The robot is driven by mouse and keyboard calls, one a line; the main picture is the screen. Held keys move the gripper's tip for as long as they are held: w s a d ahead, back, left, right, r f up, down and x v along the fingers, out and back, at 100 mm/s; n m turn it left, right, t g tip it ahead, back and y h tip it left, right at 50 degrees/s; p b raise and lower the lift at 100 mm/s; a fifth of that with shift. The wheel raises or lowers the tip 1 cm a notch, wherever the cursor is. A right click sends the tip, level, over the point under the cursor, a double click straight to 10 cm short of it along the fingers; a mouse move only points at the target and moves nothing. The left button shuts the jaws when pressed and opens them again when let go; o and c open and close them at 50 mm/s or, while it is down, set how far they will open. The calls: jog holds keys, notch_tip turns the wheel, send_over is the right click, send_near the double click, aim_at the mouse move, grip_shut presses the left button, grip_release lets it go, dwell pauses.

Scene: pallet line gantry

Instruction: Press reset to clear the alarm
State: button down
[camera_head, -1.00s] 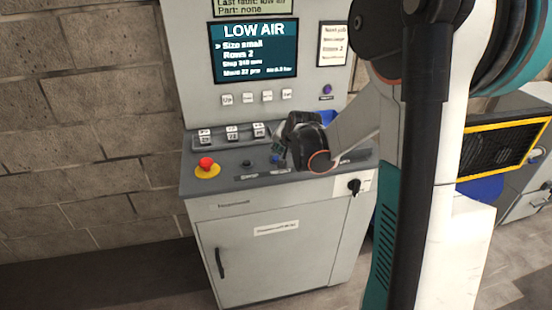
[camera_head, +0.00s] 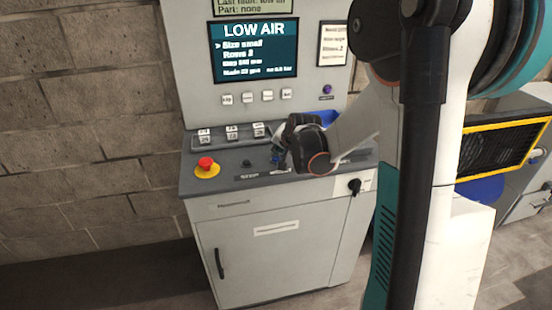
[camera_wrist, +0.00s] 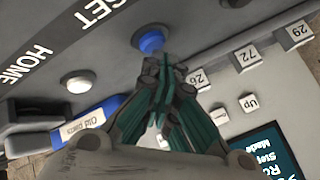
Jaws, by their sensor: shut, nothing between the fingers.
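The control console (camera_head: 265,210) has a sloping grey desk, and its screen (camera_head: 255,52) reads LOW AIR. In the wrist view a blue round button (camera_wrist: 150,41) stands on the desk near a label ending in "SET" (camera_wrist: 97,10). My gripper (camera_wrist: 160,66) is shut and empty, with its fingertips right at the near edge of the blue button. I cannot tell whether they touch it. In the head view my gripper (camera_head: 278,163) points down at the desk and mostly hides the button.
A red mushroom button on a yellow base (camera_head: 206,167) sits at the desk's left. A white button (camera_wrist: 77,82) near the HOME label and a blue tag reading "Old parts" (camera_wrist: 92,122) lie beside my gripper. Number keys (camera_head: 232,132) stand behind.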

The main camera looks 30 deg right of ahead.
aim_at(279, 157)
jog(key=shift+f+b, duration=0.35)
jog(key=shift+f, duration=0.1)
dwell(0.4)
jog(key=shift+r, duration=0.15)
jog(key=shift+r+p, duration=0.65)
jog(key=shift+r, duration=0.1)
jog(key=shift+r+p, duration=1.85)
jog(key=shift+r, duration=0.65)
